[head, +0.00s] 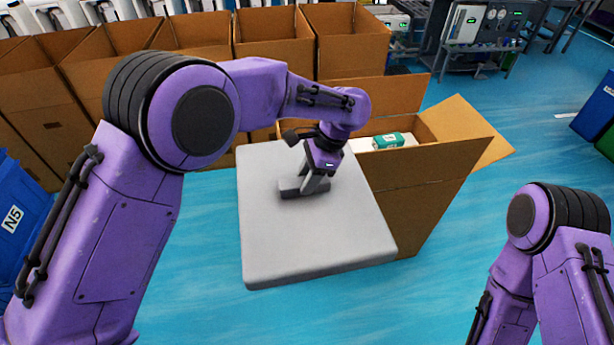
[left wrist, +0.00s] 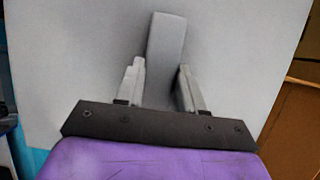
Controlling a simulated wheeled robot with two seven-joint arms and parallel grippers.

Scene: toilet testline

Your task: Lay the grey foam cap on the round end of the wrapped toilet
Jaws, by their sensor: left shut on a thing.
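The grey foam cap (head: 310,235) is a broad, flat slab with a raised grip block (head: 290,188) on its top. My left gripper (head: 308,185) is shut on that block, and the slab hangs level or nearly so in front of the open carton. In the left wrist view, the block (left wrist: 166,45) stands between the two fingers (left wrist: 160,85), with the slab (left wrist: 90,50) behind it. The wrapped toilet (head: 408,141) shows only as a white piece with a green label inside the carton; its round end is hidden. My right gripper is out of view.
The tall open carton (head: 420,205) stands behind and right of the slab, its flaps (head: 467,125) spread outward. A row of open cartons (head: 195,62) lines the back. A blue bin (head: 20,210) stands at the left. The blue floor at the front is clear.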

